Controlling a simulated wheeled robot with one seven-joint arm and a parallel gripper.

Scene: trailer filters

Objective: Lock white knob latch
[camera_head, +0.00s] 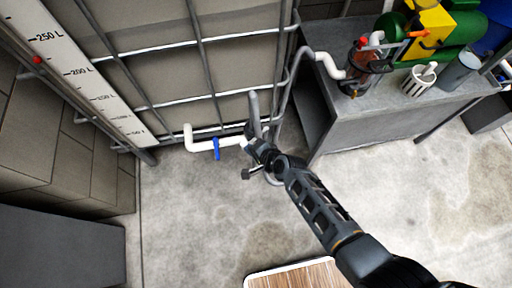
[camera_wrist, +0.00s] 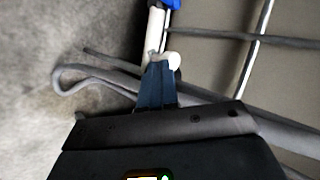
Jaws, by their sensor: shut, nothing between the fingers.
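In the wrist view, a small white knob (camera_wrist: 173,59) sits at the end of a white pipe (camera_wrist: 153,38). My gripper (camera_wrist: 158,66) is shut and empty, its dark fingertips right against or just in front of the knob's left side; I cannot tell if they touch. In the head view, my gripper (camera_head: 249,134) is at the right end of the white pipe (camera_head: 200,146), low beside the caged tank. The knob is not clear there, being hidden or too small. A blue valve handle (camera_head: 216,149) hangs on the pipe, left of my gripper.
The metal cage (camera_head: 200,41) around the grey tank is close behind, and a grey bent hose (camera_wrist: 75,78) runs beside my fingers. A grey bench (camera_head: 375,120) with a pump and cups stands right. A wood-topped piece (camera_head: 300,277) is at the front. Floor between is clear.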

